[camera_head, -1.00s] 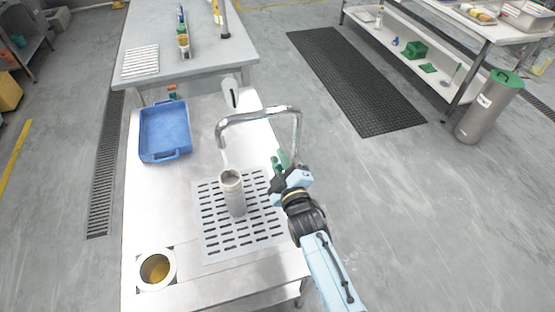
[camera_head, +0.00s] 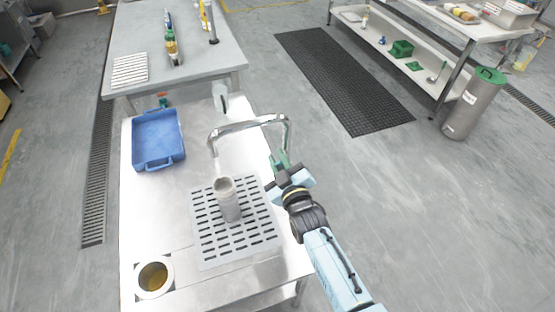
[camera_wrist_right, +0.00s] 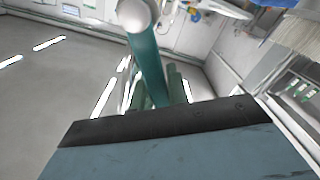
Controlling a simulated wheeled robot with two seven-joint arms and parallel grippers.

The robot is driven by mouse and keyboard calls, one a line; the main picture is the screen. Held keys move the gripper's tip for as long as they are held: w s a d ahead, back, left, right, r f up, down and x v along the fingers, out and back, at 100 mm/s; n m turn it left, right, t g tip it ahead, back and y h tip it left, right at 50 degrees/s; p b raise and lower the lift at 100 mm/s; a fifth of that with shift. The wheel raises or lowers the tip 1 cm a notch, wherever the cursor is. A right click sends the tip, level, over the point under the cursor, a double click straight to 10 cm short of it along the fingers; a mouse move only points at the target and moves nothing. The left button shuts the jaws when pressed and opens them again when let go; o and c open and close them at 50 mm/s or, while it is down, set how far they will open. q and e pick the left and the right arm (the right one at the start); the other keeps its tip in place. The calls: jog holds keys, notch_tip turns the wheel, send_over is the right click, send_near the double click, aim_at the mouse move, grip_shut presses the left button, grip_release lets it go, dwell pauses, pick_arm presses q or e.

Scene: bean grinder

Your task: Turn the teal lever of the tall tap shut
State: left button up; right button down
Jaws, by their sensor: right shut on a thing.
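The tall tap (camera_head: 246,125) is a shiny metal arch over the steel worktop, its spout end at the left. Its teal lever (camera_head: 279,157) is at the right leg, largely hidden at my right gripper (camera_head: 284,166). In the right wrist view the teal lever (camera_wrist_right: 149,65) runs from a pale round knob down between the green fingers of my right gripper (camera_wrist_right: 158,88), which is shut on it. A grey cylindrical cup (camera_head: 229,203) stands upright on the slotted drain plate (camera_head: 262,243), below the spout. A faint pale streak shows under the spout. My left gripper is out of view.
A blue tray (camera_head: 158,140) sits at the worktop's back left. A round holder (camera_head: 154,278) with yellowish contents is at the front left. A grey table (camera_head: 190,72) stands behind.

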jog(key=c, duration=1.4)
grip_release()
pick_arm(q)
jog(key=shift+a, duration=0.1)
pick_arm(e)
jog(key=shift+o, duration=0.2)
